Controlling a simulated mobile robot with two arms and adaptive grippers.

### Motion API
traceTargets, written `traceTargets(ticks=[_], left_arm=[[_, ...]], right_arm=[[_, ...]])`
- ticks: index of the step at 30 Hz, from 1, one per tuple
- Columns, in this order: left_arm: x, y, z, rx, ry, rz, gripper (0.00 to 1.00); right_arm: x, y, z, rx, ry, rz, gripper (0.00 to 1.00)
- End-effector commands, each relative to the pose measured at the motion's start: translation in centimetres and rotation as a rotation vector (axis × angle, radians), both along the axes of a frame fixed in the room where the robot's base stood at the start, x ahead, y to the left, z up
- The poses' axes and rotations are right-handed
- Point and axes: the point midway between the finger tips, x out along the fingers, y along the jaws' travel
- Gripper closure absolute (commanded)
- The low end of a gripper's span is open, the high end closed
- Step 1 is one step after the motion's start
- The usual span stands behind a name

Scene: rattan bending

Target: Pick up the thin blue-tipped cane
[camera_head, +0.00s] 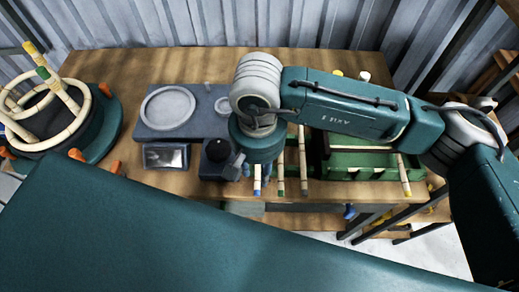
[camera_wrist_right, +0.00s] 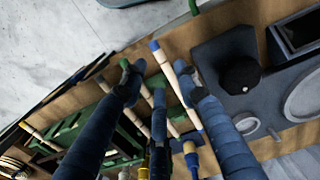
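The blue-tipped cane (camera_head: 257,180) shows its front end at the table's front, below my right gripper (camera_head: 255,172); the hand hides the rest. In the right wrist view the cane (camera_wrist_right: 168,68) runs between the spread fingers of my right gripper (camera_wrist_right: 158,80), nearer the right finger. The gripper is open. Whether a finger touches the cane cannot be told. Green-tipped canes (camera_head: 280,172) lie beside it on the right, and part of one shows between the fingers in the wrist view. My left gripper is out of view.
A green tray (camera_head: 350,172) stands right of the canes. A grey plate (camera_head: 143,128) with a round disc and a dark block with a black knob (camera_head: 222,158) lie left. Rattan rings on a round stand (camera_head: 105,135) are far left. A corrugated wall closes the back.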

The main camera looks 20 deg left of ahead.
Motion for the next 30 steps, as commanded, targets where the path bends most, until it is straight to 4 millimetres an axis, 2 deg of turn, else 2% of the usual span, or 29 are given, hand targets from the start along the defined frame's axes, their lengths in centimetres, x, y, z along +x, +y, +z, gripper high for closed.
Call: traceTargets(ticks=[7, 11, 15, 23, 24, 28, 30], left_arm=[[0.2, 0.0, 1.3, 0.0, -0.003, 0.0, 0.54], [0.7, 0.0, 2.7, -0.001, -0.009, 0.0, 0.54], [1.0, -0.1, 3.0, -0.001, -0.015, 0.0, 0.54], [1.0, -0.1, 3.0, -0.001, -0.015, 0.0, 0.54], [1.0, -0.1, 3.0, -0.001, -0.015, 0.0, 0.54], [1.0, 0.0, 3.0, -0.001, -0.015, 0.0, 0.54], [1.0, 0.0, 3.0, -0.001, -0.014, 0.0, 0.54]], right_arm=[[0.2, -0.1, -1.8, -0.002, 0.004, -0.003, 0.69], [0.5, -0.2, -3.7, -0.003, 0.005, -0.004, 0.69], [0.6, -0.1, -5.6, 0.0, 0.002, -0.003, 0.69], [0.7, -0.1, -6.2, 0.001, -0.001, -0.002, 0.69], [0.7, -0.1, -6.2, 0.001, -0.001, -0.002, 0.71], [0.7, -0.1, -6.2, 0.001, -0.001, -0.002, 0.95], [0.7, -0.1, -6.2, 0.001, -0.001, -0.002, 0.96]])
